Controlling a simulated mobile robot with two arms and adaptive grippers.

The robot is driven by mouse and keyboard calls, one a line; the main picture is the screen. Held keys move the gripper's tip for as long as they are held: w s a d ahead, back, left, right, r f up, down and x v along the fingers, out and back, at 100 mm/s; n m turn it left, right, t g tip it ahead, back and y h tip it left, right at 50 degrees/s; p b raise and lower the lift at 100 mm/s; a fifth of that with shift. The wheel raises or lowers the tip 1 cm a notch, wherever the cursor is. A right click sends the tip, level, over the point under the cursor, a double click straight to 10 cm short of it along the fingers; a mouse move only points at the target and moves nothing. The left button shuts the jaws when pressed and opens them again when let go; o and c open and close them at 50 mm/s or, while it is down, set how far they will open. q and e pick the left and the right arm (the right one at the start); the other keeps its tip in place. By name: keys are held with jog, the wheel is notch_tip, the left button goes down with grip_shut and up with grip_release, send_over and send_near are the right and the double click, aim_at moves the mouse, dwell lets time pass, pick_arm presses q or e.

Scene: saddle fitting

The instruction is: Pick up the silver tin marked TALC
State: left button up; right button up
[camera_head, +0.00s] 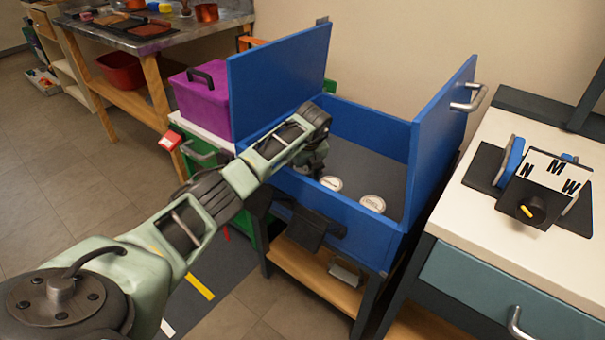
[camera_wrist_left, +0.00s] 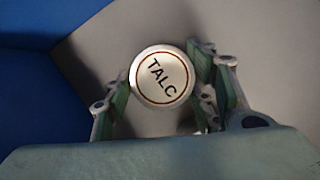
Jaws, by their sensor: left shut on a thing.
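The tin marked TALC (camera_wrist_left: 161,78) shows in the left wrist view, its round pale lid with a dark ring facing the camera. My left gripper (camera_wrist_left: 167,88) has its fingers on both sides of the tin and is shut on it. Whether the tin touches the box floor I cannot tell. My right gripper is not in view.
The box's blue walls and raised panels (camera_head: 280,82) surround the arm. A white-topped cabinet (camera_head: 470,215) stands at right.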

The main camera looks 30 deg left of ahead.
pick_arm(q)
jog(key=shift+c, duration=1)
